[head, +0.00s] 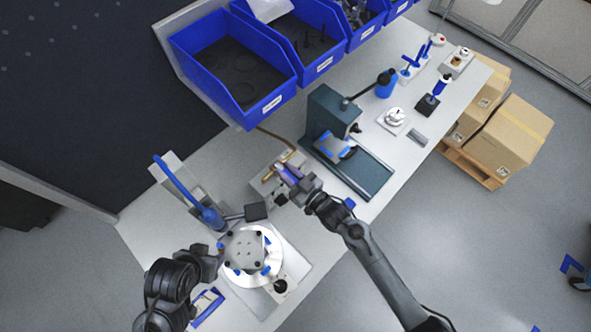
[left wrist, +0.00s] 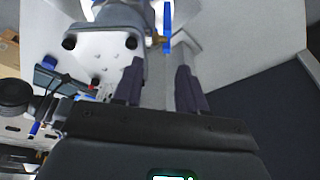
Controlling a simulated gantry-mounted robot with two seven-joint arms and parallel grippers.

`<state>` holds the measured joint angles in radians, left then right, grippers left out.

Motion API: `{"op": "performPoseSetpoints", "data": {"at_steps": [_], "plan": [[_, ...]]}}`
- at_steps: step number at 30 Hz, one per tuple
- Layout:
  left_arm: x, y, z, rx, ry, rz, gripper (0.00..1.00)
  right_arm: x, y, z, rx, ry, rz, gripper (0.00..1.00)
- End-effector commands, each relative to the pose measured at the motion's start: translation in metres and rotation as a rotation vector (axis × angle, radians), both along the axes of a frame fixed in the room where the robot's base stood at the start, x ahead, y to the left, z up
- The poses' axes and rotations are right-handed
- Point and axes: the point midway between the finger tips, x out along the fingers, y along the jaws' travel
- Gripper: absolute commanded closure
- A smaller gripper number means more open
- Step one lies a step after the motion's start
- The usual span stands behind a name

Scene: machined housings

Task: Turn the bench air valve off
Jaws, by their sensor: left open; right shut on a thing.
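The bench air valve (head: 265,188) is a small grey block with brass fittings on the bench, left of the dark press, in the head view. A thin brown hose runs from behind it. My right gripper (head: 286,174) reaches over the block from the right and is shut on the valve's handle, which its fingers mostly hide. I cannot tell the handle's angle. My left gripper (left wrist: 158,85) is open and empty in the left wrist view. It is beside the grey housing (head: 243,250), which also shows in the left wrist view (left wrist: 105,45).
The housing sits on a round white fixture (head: 275,250) at the near end of the bench. A dark press (head: 328,118) stands right of the valve. Blue bins (head: 240,75) line the back. A blue-handled tool (head: 180,190) is near the fixture. Cartons (head: 510,135) stand beyond the bench.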

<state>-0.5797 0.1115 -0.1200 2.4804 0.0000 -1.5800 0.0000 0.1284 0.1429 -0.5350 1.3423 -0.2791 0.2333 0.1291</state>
Motion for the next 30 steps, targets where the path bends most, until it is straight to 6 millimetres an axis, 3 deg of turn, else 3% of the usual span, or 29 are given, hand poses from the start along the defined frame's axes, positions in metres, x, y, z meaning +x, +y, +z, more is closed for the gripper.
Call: {"op": "performPoseSetpoints", "data": {"at_steps": [10,11,15,25,30], "plan": [[0.0,0.001,0.0,0.006,0.001,-0.004,0.59,0.0,0.001,0.001,0.001,-0.003,-0.003,1.0],[0.0,0.002,0.0,0.007,0.001,-0.005,0.59,0.0,0.001,0.001,0.001,-0.003,-0.003,0.73],[0.0,0.003,-0.001,0.012,0.001,-0.008,0.59,0.0,0.001,0.001,0.001,-0.001,-0.003,0.54],[0.0,0.003,-0.001,0.014,0.001,-0.009,0.59,-0.002,-0.001,0.0,0.0,0.0,-0.002,0.54],[0.0,0.002,-0.003,0.01,0.002,-0.006,0.59,-0.012,-0.012,-0.002,-0.001,0.001,-0.002,0.54]]}}
